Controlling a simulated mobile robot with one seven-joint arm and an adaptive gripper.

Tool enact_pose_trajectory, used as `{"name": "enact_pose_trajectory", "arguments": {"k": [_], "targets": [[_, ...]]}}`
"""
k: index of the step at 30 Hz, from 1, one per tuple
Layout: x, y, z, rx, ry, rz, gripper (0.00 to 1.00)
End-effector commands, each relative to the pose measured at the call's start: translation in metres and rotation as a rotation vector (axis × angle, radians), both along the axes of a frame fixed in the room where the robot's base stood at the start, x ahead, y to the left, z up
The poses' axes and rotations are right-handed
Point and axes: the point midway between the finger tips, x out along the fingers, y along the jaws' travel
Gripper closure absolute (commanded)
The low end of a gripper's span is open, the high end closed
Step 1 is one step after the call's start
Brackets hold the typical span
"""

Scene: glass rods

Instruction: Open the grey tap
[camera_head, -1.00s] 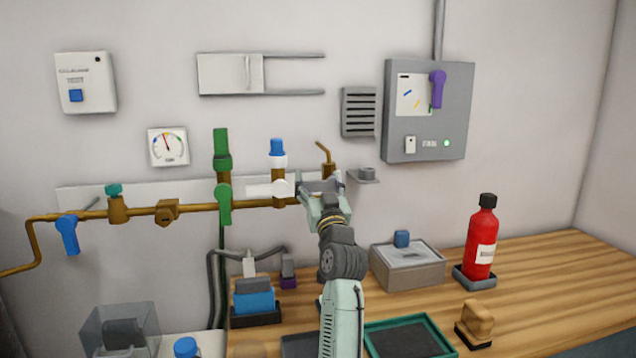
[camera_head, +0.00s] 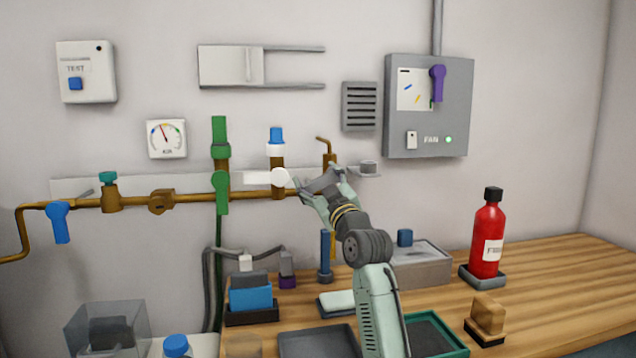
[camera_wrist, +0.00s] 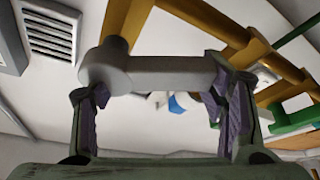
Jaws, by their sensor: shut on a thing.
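The grey tap shows in the wrist view as a pale grey lever (camera_wrist: 165,76) with a round hub at its left end, beside a brass pipe. My gripper (camera_wrist: 153,98) has its purple-padded fingers at the two ends of this lever, spread wide and shut on it lengthwise. In the head view my gripper (camera_head: 322,184) is at the right end of the brass pipe (camera_head: 130,200), below a bent brass spout (camera_head: 326,150). There the gripper covers most of the tap, so the lever's angle is hard to read.
A white-handled tap (camera_head: 265,178) is just left of my gripper, with a green-handled one (camera_head: 221,190) further left. A red bottle (camera_head: 488,240) stands on the wooden bench below.

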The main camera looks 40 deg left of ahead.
Motion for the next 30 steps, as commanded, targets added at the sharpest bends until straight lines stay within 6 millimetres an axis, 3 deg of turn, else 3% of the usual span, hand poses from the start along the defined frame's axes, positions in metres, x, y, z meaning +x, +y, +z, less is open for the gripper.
{"name": "enact_pose_trajectory", "arguments": {"k": [1,2,3,11,22,30], "targets": [[0.0,0.0,0.002,0.0,-0.002,-0.001,0.85],[0.0,0.0,0.002,0.0,-0.002,-0.001,0.34],[0.0,0.0,0.002,0.001,-0.001,-0.001,0.31],[0.0,0.0,0.001,0.001,0.001,0.0,0.14],[-0.001,-0.003,-0.001,0.002,0.002,0.0,0.13],[-0.02,-0.039,-0.017,0.001,0.001,-0.003,0.13]]}}
